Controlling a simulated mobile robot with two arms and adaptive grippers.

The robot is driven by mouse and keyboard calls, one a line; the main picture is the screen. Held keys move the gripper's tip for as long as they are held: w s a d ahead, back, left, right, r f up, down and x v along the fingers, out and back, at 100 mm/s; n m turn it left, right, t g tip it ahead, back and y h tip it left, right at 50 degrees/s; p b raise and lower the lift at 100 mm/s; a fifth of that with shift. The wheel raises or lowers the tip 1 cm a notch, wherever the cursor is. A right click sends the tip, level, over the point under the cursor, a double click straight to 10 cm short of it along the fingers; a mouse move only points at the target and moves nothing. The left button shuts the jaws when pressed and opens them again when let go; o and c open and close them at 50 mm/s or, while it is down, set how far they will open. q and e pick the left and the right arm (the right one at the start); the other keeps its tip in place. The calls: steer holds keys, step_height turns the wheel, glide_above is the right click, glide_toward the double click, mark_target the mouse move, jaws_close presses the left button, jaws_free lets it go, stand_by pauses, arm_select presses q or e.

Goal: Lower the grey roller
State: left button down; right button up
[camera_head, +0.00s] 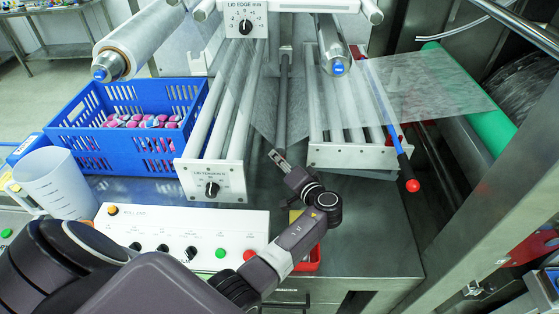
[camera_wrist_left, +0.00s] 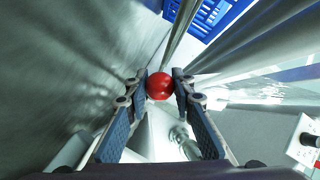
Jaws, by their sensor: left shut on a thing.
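The grey roller (camera_head: 283,100) is a slim bar running front to back between the two roller racks in the head view. A grey bar (camera_wrist_left: 181,30) runs toward a red ball (camera_wrist_left: 159,86) in the wrist view. My left gripper (camera_head: 277,156) is at the front end of the roller. In the left wrist view the fingers (camera_wrist_left: 159,88) are shut on the red ball, one on each side. The gripper hides this ball in the head view, and how it joins the bar is not clear. My right gripper is not in view.
A blue crate (camera_head: 92,148) with pink packs stands left. A rack of pale rollers with a dial panel (camera_head: 211,181) stands left of the gripper, another rack (camera_head: 360,157) to its right. A red-knobbed blue lever (camera_head: 403,165) is farther right. A control box (camera_head: 180,231) lies in front.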

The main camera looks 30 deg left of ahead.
arm_select(q)
steer(key=shift+d+f+b, duration=0.1)
steer(key=shift+f+b, duration=2.25)
steer(key=shift+s, duration=0.1)
steer(key=c, duration=1.7)
jaws_free()
steer(key=shift+c, duration=0.2)
steer(key=shift+o, duration=0.6)
steer(key=shift+r, duration=0.1)
steer(key=v, duration=0.7)
steer(key=shift+d, duration=0.25)
steer(key=shift+s+r, duration=0.1)
